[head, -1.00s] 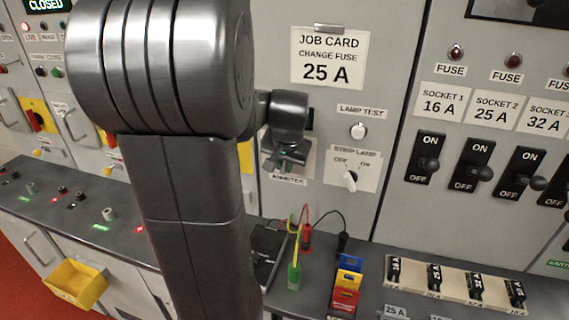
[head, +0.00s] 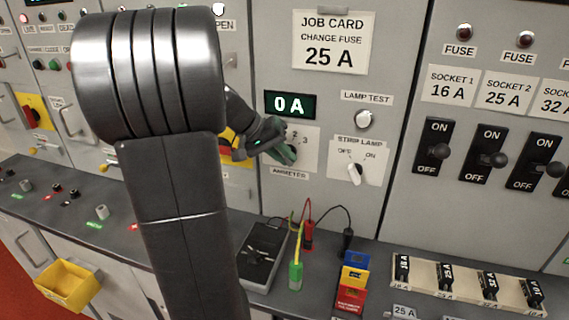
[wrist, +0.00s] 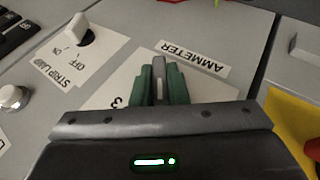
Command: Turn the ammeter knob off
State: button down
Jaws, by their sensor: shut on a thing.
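The ammeter knob (wrist: 158,84) is a small grey bar, seen in the wrist view between the two green fingers of my gripper (wrist: 160,82). My gripper is shut on it, and the fingers hide most of its body. In the head view my gripper (head: 284,153) reaches the ammeter plate (head: 304,162) from the left. The digits 2 and 3 show on the plate beside the fingers; the rest of the scale is covered. I cannot tell which mark the knob points to. The green display (head: 290,105) above reads 0 A.
The strip lamp knob (head: 354,173) and lamp test button (head: 363,119) are close on the right. Socket switches (head: 436,146) stand farther right.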

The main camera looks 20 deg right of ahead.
jog(key=shift+w+r+g+h+b, duration=0.15)
jog(key=shift+g+h+b, duration=0.3)
jog(key=shift+h, duration=0.35)
jog(key=shift+n, duration=0.3)
jog(key=c, duration=1.4)
grip_release()
jog(key=shift+c, duration=0.2)
jog(key=shift+a, duration=0.1)
jog(key=shift+w, duration=0.1)
jog(key=b+v, duration=0.1)
jog(key=v, duration=1.2)
jog(key=shift+a, duration=0.3)
